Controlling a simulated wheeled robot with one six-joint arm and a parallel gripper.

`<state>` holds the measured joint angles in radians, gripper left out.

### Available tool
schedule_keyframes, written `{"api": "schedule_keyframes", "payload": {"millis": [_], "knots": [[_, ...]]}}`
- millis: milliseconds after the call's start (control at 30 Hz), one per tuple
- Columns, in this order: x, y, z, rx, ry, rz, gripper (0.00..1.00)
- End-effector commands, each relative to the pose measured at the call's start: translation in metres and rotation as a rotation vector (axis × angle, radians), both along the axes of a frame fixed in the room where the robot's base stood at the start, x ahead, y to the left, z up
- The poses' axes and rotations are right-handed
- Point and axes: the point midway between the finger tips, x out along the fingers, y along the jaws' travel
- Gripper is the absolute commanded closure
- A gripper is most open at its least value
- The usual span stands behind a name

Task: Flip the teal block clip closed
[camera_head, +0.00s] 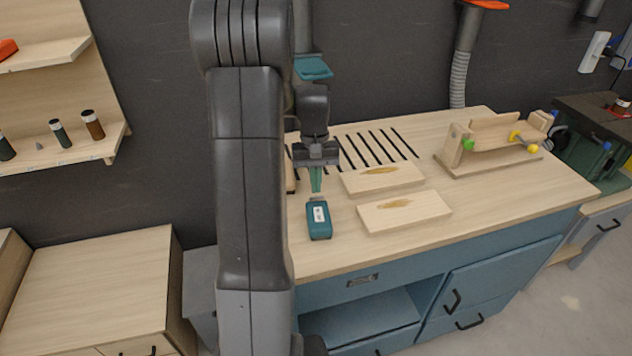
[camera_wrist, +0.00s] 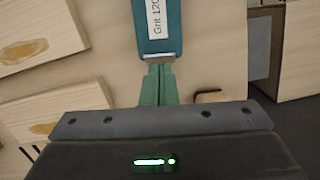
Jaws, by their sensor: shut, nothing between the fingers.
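The teal block (camera_head: 320,231) lies on the wooden bench top, with a white label on its upper face. In the wrist view the teal block (camera_wrist: 173,38) shows only in part, and its label reads "Grit 120". A thin pale edge, perhaps the clip (camera_wrist: 160,57), runs across its end nearest my gripper; whether it is open or closed I cannot tell. My gripper (camera_head: 316,188) points down just behind the block. Its green fingers (camera_wrist: 158,67) are together and empty, with the tips at or very near that end. Contact cannot be made out.
Two wooden boards with dark oval patches, a rear one (camera_head: 383,180) and a front one (camera_head: 404,214), lie to the right of the block. A wooden fixture (camera_head: 490,160) stands at the bench's right. Slots (camera_head: 375,148) cut the bench behind. Bare bench lies in front of the block.

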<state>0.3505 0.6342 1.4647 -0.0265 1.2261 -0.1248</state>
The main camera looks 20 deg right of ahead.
Motion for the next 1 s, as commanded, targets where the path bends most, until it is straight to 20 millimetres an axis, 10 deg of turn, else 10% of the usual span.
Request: {"api": "schedule_keyframes", "payload": {"millis": [1000], "knots": [[-0.0074, 0.0018, -0.003, -0.02, -0.09, 0.0, 1.0]]}}
